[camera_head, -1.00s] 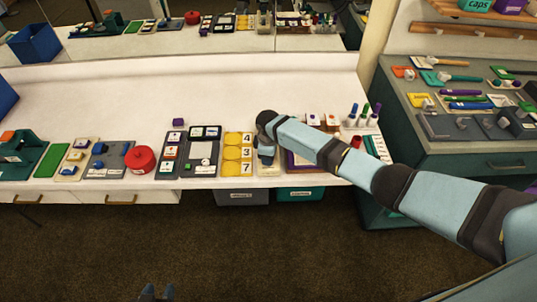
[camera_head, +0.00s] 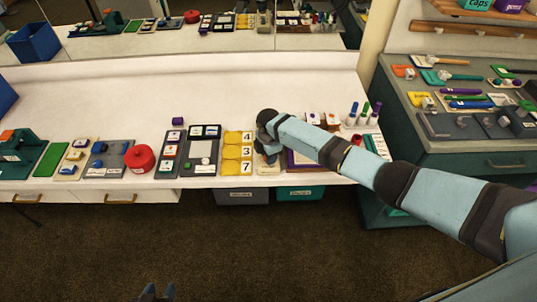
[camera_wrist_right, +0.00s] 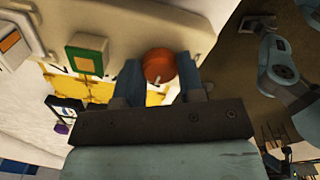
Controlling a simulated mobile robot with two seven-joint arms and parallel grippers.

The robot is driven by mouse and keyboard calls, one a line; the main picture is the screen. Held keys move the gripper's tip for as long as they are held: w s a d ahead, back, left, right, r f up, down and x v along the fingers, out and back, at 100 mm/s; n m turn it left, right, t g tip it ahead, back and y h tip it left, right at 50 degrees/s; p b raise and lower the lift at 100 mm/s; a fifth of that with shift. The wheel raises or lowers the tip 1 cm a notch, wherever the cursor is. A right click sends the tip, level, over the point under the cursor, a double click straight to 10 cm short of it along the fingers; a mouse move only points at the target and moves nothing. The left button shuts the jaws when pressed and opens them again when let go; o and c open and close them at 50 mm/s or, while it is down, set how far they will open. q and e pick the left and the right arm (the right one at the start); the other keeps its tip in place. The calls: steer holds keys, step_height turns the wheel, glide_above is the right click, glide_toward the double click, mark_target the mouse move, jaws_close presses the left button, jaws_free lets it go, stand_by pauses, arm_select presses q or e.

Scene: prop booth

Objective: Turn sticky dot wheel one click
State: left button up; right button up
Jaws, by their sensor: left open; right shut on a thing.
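A round orange-red knob (camera_wrist_right: 158,64) with a pale mark sits on a cream board (camera_wrist_right: 125,20) in the right wrist view; it appears to be the sticky dot wheel. My right gripper (camera_wrist_right: 160,80) has one finger on each side of the knob and is shut on it. In the head view my right gripper (camera_head: 268,157) is over the cream board at the table's front edge, and the knob is hidden there by my wrist. My left gripper (camera_head: 156,292) is open and empty, low in the head view, away from the table.
A yellow numbered board (camera_head: 238,153) stands just left of my right gripper. A grey tray (camera_head: 202,145) and a red round pot (camera_head: 140,158) are further left. Marker pens (camera_head: 364,114) stand to the right. The white table's back half is clear.

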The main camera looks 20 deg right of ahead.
stand_by(0.5)
steer(key=o, duration=0.9)
steer(key=shift+r, duration=0.1)
step_height(320, 180, up, 14)
steer(key=shift+s+f+b, duration=0.15)
steer(key=shift+b, duration=0.2)
steer(key=s+a+f+m+t+y+p, duration=0.1)
steer(key=s+a+f+m+t+y, duration=0.1)
steer(key=s+a+f+m, duration=0.35)
steer(key=s+a+f+m+t+y, duration=0.2)
steer(key=s+f, duration=0.5)
steer(key=s, duration=0.3)
steer(key=s+d+m+t, duration=0.2)
steer(key=s+m, duration=0.1)
steer(key=s, duration=0.3)
steer(key=s+d+r+m+t, duration=0.1)
steer(key=s+d+m+t, duration=0.1)
steer(key=s, duration=0.4)
steer(key=s+d+r+m+t+p, duration=0.1)
steer(key=s+d+m+t, duration=0.1)
steer(key=s, duration=0.4)
steer(key=shift+s+d+r+m+t+h, duration=0.1)
steer(key=shift+s+d+m+t+h, duration=0.1)
steer(key=shift+d+m, duration=0.35)
steer(key=shift+s+d+m+t+h, duration=0.2)
steer(key=shift+d+m, duration=0.15)
steer(key=shift+m, duration=0.35)
